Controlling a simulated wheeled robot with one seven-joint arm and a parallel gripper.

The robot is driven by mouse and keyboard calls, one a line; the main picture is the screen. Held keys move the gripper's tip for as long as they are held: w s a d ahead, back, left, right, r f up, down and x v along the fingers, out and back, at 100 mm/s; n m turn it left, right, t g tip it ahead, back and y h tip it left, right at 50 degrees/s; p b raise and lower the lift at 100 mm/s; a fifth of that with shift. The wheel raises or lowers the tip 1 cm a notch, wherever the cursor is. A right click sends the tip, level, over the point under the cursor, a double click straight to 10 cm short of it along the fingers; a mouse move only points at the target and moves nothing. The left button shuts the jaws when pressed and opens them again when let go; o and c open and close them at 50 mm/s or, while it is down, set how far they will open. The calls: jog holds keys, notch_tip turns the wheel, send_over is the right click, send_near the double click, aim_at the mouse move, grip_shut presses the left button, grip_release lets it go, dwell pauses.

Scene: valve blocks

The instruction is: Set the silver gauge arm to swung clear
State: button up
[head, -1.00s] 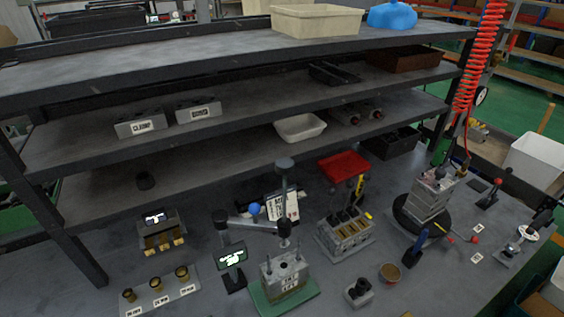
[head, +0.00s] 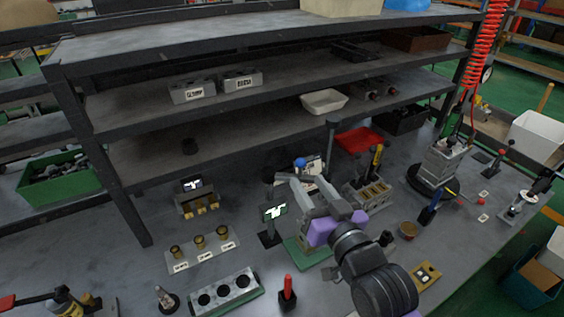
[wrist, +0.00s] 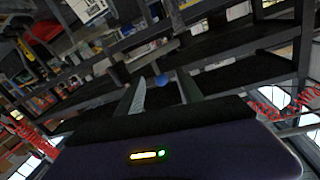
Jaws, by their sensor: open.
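The silver gauge arm is mostly hidden in the head view behind my gripper (head: 311,190). Its blue knob (head: 300,162) shows just above my fingers, and its dark pivot (head: 267,175) stands to the left. In the wrist view the blue knob (wrist: 161,80) appears between my two spread fingers, towards their tips. A grey bar that looks like the gauge arm (wrist: 152,56) runs beyond it, from a dark round hub (wrist: 117,72) on the left. My gripper is open and holds nothing. I cannot tell whether a finger touches the knob.
A tall post (head: 331,150) rises right behind my gripper from the fixture on a green base (head: 305,254). A small display (head: 273,212) stands close on the left. A block with slots (head: 372,195) is close on the right. Shelves (head: 240,130) overhang the back of the bench.

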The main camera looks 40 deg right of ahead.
aim_at(299, 159)
jog(key=shift+w+d+r, duration=0.3)
jog(key=shift+w+r, duration=0.05)
jog(key=shift+r, duration=0.15)
jog(key=shift+w+d+r, duration=0.3)
jog(key=shift+w+r, duration=0.05)
jog(key=shift+r, duration=0.1)
jog(key=p+x, duration=0.2)
jog(key=x, duration=0.5)
jog(key=shift+w+d, duration=0.15)
jog(key=shift+w, duration=0.1)
grip_shut()
dwell(0.5)
